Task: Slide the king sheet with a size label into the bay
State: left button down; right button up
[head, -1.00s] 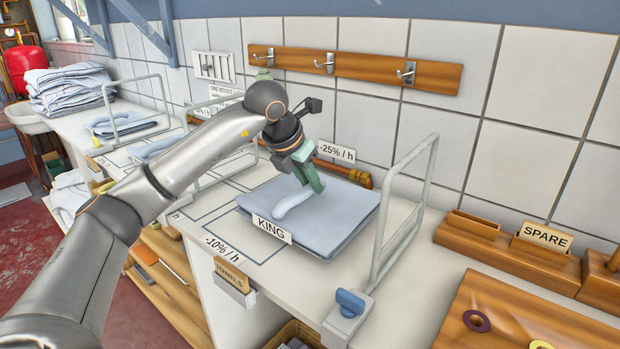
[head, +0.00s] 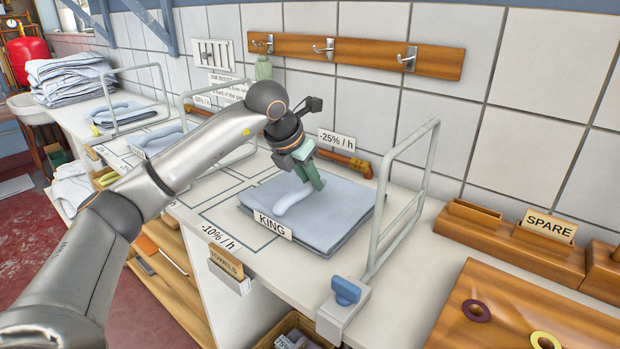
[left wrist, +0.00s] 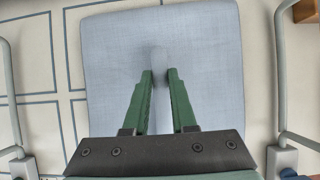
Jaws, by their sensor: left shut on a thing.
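The king sheet (head: 335,219) is a folded pale blue pile lying flat on the white counter, with a white KING label (head: 273,226) at its front left edge. A pale rounded roll (head: 294,196) lies on top of it. My left gripper (head: 316,185) comes down from above and is shut on this roll. In the left wrist view, the green fingers (left wrist: 160,78) stand either side of the roll, over the sheet (left wrist: 108,60). Blue-lined rectangles (head: 232,210) are marked on the counter left of the sheet. My right gripper is not in view.
A wire guard (head: 400,200) with a blue-knobbed clamp (head: 346,291) stands just right of the sheet. Another guard (head: 186,110) is farther left. A -25% / h sign (head: 337,140) stands behind. Wooden blocks with a SPARE label (head: 547,225) lie right.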

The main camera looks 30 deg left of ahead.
pick_arm(q)
jog(key=shift+f, duration=0.1)
jog(key=c, duration=0.9)
grip_release()
jog(key=shift+o, duration=1.3)
jog(key=shift+f, duration=0.1)
jog(key=p+v, duration=0.1)
jog(key=v, duration=1.1)
jog(key=shift+s+r+p, duration=0.15)
jog(key=shift+r+p, duration=0.2)
